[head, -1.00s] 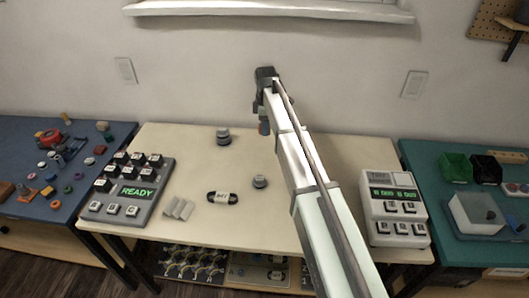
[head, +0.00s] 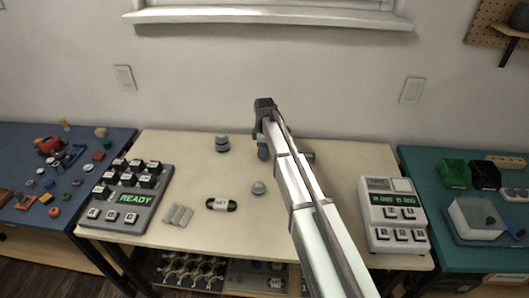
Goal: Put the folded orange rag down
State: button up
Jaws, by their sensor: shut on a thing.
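My gripper (head: 263,152) points down at the back middle of the cream table (head: 330,190), low over its surface. The folded orange rag cannot be made out clearly; my arm hides most of the area around the jaws. I cannot tell whether the held thing touches the table.
A dark stacked round part (head: 222,144) stands left of my gripper, and a small grey knob (head: 258,188) stands in front. The back-left surface is clear.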

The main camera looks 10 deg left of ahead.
jog(key=shift+f, duration=0.4)
jog(key=shift+f, duration=0.1)
jog(key=o, duration=1)
notch_tip(320, 180, up, 12)
jog(key=shift+r, duration=0.15)
jog(key=shift+o, duration=0.6)
